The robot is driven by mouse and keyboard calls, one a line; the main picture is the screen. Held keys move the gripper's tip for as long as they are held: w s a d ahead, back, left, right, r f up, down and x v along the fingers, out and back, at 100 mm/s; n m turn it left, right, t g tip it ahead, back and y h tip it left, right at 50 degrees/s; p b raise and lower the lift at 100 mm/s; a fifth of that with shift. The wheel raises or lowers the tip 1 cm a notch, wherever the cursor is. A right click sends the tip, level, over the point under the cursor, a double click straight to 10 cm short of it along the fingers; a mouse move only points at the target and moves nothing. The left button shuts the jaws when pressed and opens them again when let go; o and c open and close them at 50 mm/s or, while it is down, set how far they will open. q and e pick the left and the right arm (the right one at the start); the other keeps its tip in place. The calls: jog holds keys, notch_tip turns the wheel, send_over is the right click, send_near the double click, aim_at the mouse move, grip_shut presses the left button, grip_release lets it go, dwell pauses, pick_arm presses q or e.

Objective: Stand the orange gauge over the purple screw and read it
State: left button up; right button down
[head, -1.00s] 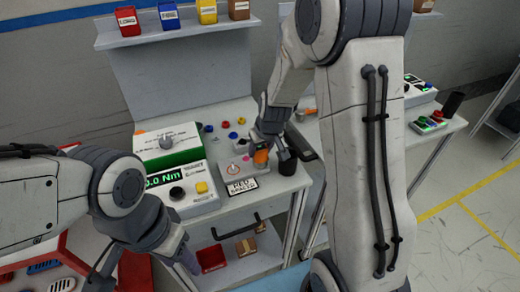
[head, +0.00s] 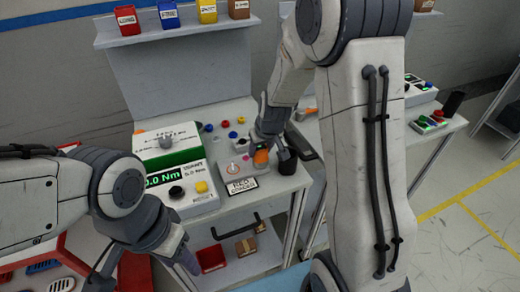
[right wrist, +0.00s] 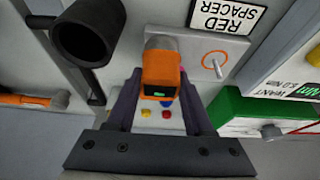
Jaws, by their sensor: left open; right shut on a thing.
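The orange gauge (head: 261,158) is between the fingers of my right gripper (head: 262,148), which is shut on it, over the module panel on the middle bench. In the right wrist view the gauge (right wrist: 161,72) has a grey round end and a small lit green display, too small to read. A pin inside an orange ring (right wrist: 217,66) is beside the gauge, apart from it. I cannot make out a purple screw for sure; a small pinkish spot (head: 246,157) lies left of the gauge. My left gripper (head: 145,274) is open and empty at the lower left.
A tester (head: 180,190) reading 0.0 Nm stands left of the panel, before a green-and-white box (head: 167,147). A "RED SPACER" label (head: 242,186) is at the panel's front. A black cup (head: 287,162) stands close right of the gauge. Several coloured knobs lie behind.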

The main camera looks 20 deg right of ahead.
jog(key=shift+f+b, duration=0.3)
jog(key=shift+c, duration=1)
grip_release()
jog(key=v, duration=1.1)
jog(key=s+a+n+g+y, duration=0.1)
jog(key=s+a+n+g, duration=0.15)
jog(key=s+a, duration=0.85)
jog(key=s+a+n+g, duration=0.1)
jog(key=s+a+n, duration=0.1)
jog(key=s, duration=0.5)
jog(key=s+a+n+g, duration=0.1)
jog(key=s+a+n, duration=0.1)
jog(key=s, duration=0.5)
jog(key=shift+a+f, duration=0.3)
jog(key=shift+a, duration=0.2)
